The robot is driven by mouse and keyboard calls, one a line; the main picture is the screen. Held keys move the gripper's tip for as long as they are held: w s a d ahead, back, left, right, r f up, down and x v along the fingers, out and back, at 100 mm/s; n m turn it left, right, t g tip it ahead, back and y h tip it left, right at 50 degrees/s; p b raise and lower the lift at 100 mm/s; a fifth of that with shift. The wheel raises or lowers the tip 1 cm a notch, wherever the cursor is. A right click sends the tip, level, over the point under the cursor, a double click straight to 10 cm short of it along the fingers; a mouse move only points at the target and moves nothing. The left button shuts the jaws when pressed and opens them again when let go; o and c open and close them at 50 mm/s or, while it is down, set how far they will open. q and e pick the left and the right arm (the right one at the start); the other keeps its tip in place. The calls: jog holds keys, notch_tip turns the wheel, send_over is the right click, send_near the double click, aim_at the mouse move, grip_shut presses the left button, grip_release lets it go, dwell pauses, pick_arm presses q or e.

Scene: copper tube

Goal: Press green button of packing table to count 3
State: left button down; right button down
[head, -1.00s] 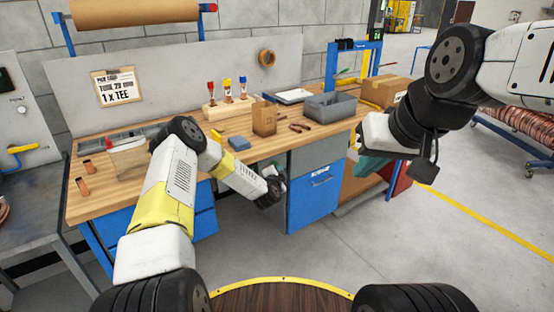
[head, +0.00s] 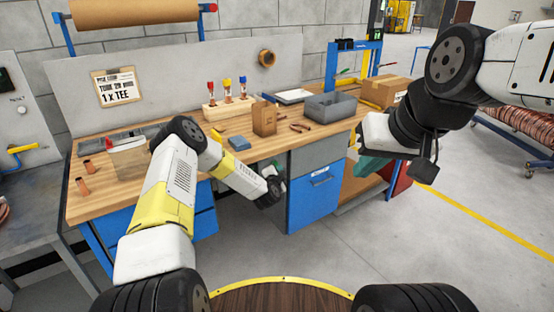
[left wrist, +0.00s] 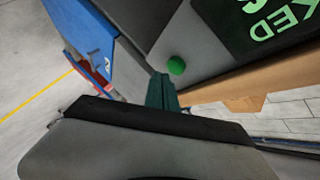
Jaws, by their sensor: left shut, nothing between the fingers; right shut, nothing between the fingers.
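The green button (left wrist: 176,66) is a small round knob on a grey panel in the left wrist view, beside a dark label (left wrist: 262,25) with green lettering ending in "KED". My left gripper (left wrist: 162,92) shows there as dark green fingertips, shut and empty, close to the button; I cannot tell whether they touch. In the head view my left gripper (head: 281,184) is low at the front of the packing table (head: 200,165), beside the blue drawer cabinet, and the button cannot be made out. My right gripper (head: 371,168) is shut and empty, right of the cabinet and partly hidden by its arm.
A blue drawer cabinet (head: 316,195) stands under the table right of my left gripper. On the tabletop are a small cardboard box (head: 264,119), a grey bin (head: 334,106), pliers (head: 300,127) and copper pieces (head: 83,186).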

pick_arm(q)
jog(key=shift+w+a, duration=0.2)
jog(key=shift+w, duration=0.1)
jog(key=shift+w+a, duration=0.3)
jog(key=shift+w, duration=0.15)
dwell(0.7)
dwell(0.4)
jog(key=shift+s+d, duration=0.5)
jog(key=shift+s, duration=0.3)
jog(key=shift+s+d, duration=0.75)
jog(key=shift+s, duration=0.3)
jog(key=shift+s+d, duration=0.75)
jog(key=shift+s, duration=0.25)
dwell(1.0)
jog(key=s+n+t, duration=0.1)
jog(key=s+d+n+t, duration=0.2)
jog(key=n+t, duration=0.1)
jog(key=shift+d+f+h, duration=0.1)
jog(key=shift+f+h, duration=0.15)
jog(key=shift+h, duration=0.15)
